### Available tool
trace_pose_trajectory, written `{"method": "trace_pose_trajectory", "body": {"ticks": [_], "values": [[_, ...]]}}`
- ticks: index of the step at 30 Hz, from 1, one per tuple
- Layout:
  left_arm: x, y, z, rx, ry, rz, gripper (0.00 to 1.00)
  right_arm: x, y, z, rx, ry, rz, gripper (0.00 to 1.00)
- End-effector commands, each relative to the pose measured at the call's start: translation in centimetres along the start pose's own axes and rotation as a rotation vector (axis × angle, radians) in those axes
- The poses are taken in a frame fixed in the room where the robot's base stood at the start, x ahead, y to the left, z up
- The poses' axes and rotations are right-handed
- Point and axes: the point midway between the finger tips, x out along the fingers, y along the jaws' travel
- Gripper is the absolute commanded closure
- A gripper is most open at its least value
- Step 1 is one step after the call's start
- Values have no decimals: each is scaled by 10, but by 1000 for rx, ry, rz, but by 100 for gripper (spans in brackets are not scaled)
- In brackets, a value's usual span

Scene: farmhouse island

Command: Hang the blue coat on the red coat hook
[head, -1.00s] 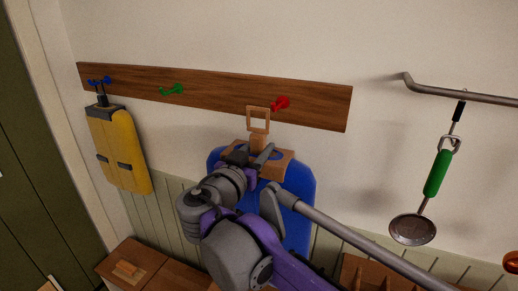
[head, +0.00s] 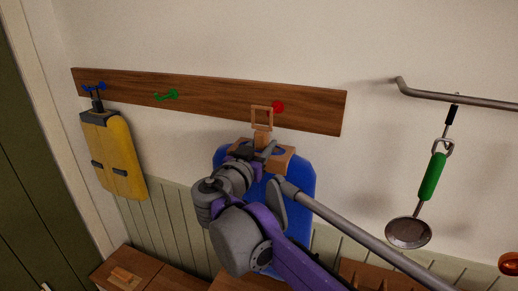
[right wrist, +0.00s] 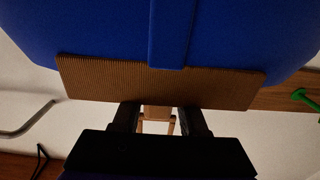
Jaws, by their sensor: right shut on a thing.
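The blue coat (head: 296,195) hangs upright from my right gripper (head: 258,152), which is shut on the tan piece at its top. The coat's square tan loop (head: 262,117) stands up above the gripper, in front of the wooden rail. The red coat hook (head: 278,107) shows just right of the loop's upper part and partly behind it. I cannot tell whether the loop touches the hook. In the right wrist view the blue coat (right wrist: 100,35) and its brown collar (right wrist: 160,82) fill the upper part, with the fingers around the tan piece below. My left gripper is out of view.
The wooden rail (head: 210,97) also carries a green hook (head: 166,96) and a blue hook (head: 94,87) with a yellow coat (head: 115,155). At right, a ladle with a green handle (head: 433,177) hangs from a metal bar (head: 460,97). Wooden boxes (head: 135,270) stand below.

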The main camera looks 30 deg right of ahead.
Motion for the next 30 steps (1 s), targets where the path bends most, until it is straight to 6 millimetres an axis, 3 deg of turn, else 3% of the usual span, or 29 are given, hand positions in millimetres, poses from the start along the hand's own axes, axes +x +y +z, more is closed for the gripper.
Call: {"method": "trace_pose_trajectory", "body": {"ticks": [30], "values": [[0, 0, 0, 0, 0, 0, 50, 68, 0, 5, 0, 1, 1, 100]]}}
